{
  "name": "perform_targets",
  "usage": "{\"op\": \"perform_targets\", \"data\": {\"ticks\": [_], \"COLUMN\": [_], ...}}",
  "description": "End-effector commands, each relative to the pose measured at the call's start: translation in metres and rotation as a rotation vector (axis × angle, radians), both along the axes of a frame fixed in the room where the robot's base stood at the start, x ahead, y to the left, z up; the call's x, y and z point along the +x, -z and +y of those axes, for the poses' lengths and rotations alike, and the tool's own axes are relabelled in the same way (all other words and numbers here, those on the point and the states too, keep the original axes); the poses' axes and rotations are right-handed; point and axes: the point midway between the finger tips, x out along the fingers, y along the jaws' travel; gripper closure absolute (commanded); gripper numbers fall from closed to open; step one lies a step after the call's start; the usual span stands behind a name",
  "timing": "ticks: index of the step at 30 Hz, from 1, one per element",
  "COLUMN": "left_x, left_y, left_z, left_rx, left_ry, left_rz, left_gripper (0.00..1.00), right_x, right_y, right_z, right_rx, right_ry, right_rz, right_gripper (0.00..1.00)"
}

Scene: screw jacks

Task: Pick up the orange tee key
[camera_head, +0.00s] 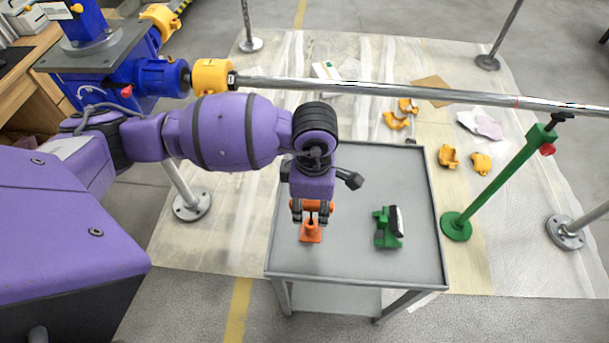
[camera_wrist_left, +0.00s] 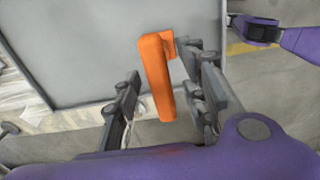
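The orange tee key (camera_head: 311,232) stands on the grey table top, directly under my left gripper (camera_head: 311,208) in the head view. In the left wrist view the orange tee key (camera_wrist_left: 160,85) appears as a bar between the two fingers of my left gripper (camera_wrist_left: 168,95). The fingers are apart, with a visible gap between the left finger and the key. The right finger is close to the key, and I cannot tell whether it touches. The gripper hides part of the key in the head view.
A green part (camera_head: 387,228) with a dark and white top sits to the right on the table (camera_head: 350,262). A long metal pipe (camera_head: 420,93) crosses behind, near a green stand (camera_head: 500,180). Yellow clamp pieces (camera_head: 448,156) lie on the floor sheet. The table's front is clear.

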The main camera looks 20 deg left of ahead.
Motion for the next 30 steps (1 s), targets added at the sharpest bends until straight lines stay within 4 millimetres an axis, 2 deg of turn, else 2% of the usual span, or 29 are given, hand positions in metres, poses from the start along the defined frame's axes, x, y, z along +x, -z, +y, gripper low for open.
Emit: {"op": "perform_targets", "data": {"ticks": [3, 12, 25, 30], "left_x": [0.001, 0.001, 0.001, 0.002], "left_y": [-0.001, -0.001, -0.003, -0.019], "left_z": [0.000, 0.000, -0.001, -0.001], "left_rx": [0.000, -0.001, -0.001, -0.002], "left_ry": [0.001, 0.000, 0.000, 0.001], "left_rz": [-0.002, -0.001, -0.002, -0.007], "left_gripper": [0.64, 1.00, 1.00, 1.00], "right_x": [-0.005, -0.004, 0.004, 0.005], "right_y": [0.002, 0.003, -0.002, -0.002], "right_z": [-0.001, 0.000, 0.002, 0.002], "right_rx": [0.000, 0.001, 0.004, 0.004], "right_ry": [0.002, 0.003, 0.001, 0.001], "right_rz": [0.010, 0.009, -0.007, -0.008], "right_gripper": [0.60, 0.60, 0.60, 0.60]}}
